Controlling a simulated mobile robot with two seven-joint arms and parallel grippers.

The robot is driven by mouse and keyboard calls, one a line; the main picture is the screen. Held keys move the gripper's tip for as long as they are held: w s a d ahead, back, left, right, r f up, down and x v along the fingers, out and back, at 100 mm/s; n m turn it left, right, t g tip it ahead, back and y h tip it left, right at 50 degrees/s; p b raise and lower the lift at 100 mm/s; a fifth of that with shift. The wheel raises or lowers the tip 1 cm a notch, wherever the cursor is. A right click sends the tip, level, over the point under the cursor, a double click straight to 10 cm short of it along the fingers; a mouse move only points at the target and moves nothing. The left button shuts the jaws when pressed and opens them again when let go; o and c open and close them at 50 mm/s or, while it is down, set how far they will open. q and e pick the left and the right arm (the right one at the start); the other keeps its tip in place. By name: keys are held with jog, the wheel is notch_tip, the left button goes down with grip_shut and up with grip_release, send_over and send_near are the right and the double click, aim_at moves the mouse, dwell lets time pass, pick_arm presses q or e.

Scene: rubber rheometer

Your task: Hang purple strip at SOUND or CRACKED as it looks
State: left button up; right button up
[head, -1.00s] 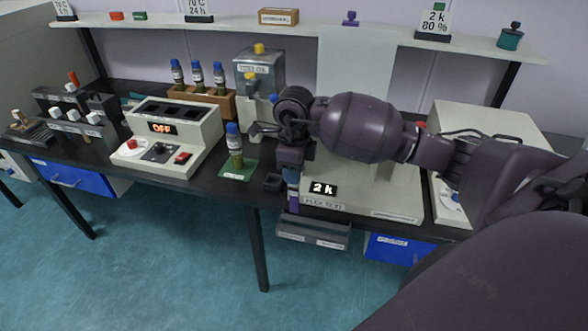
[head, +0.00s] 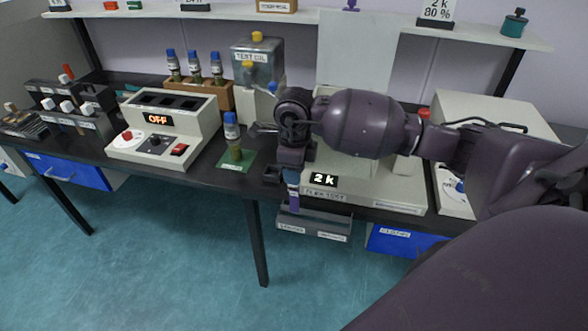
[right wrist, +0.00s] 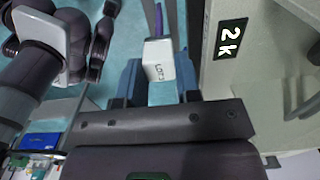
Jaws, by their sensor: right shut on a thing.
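The purple strip (head: 294,203) hangs below my right gripper (head: 291,178) in the head view, just above the left part of a grey rack (head: 314,222) at the bench's front edge. The rack has two white labels, too small to read surely. In the right wrist view, my right gripper (right wrist: 159,84) is shut on the strip's white lettered tag (right wrist: 158,60). The purple strip (right wrist: 158,18) runs out beyond it, mostly hidden. I cannot tell its surface state, or whether it touches the rack. My left gripper is not in view.
The instrument reading 2 k (head: 323,180) stands close right of the gripper. A blue drawer (head: 398,241) is below right. The floor in front is clear.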

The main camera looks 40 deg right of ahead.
aim_at(294, 188)
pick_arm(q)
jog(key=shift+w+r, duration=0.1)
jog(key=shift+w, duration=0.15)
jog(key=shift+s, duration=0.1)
pick_arm(e)
jog(key=shift+f, duration=0.1)
jog(key=shift+f, duration=0.15)
jog(key=shift+f+b, duration=1.6)
jog(key=shift+f, duration=1.1)
jog(key=shift+f+b, duration=1.25)
jog(key=shift+f, duration=1.4)
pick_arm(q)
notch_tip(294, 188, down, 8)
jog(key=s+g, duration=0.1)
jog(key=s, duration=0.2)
pick_arm(e)
jog(key=o, duration=1)
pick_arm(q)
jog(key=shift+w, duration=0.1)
